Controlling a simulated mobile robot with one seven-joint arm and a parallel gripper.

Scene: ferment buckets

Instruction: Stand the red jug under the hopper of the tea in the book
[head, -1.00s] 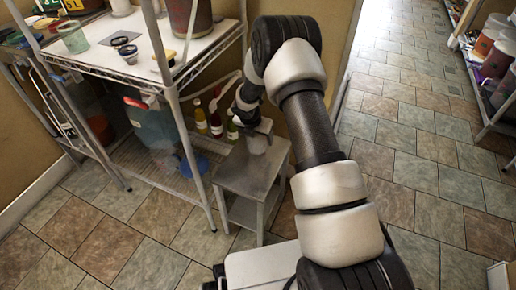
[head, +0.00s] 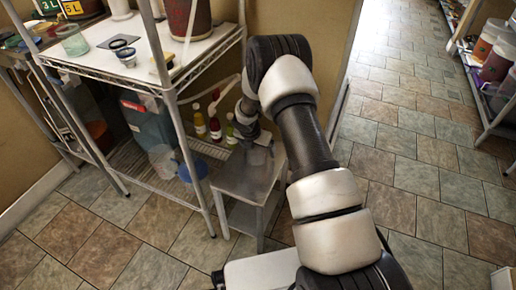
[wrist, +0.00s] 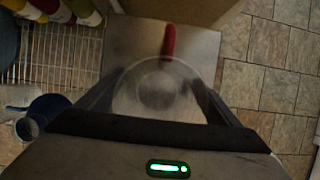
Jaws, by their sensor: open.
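In the wrist view a clear round vessel (wrist: 157,92) with a red upright part (wrist: 168,42), seemingly its handle, is over the grey stool top (wrist: 120,45). It may be the red jug; its body looks see-through, not red. My gripper (wrist: 158,88) is open, with one finger on each side of it. I cannot tell whether they touch it. In the head view my gripper (head: 252,138) is low over the grey stool (head: 245,180), and the vessel is hard to make out there. I cannot identify the tea's hopper or the book.
A wire shelf unit (head: 150,87) stands left of the stool. Its top holds a clear jug (head: 73,41) and a dark red bucket (head: 188,18); several bottles (head: 215,127) and a blue container (head: 193,168) are below. A shelf with buckets (head: 495,62) is far right. Tiled floor between is clear.

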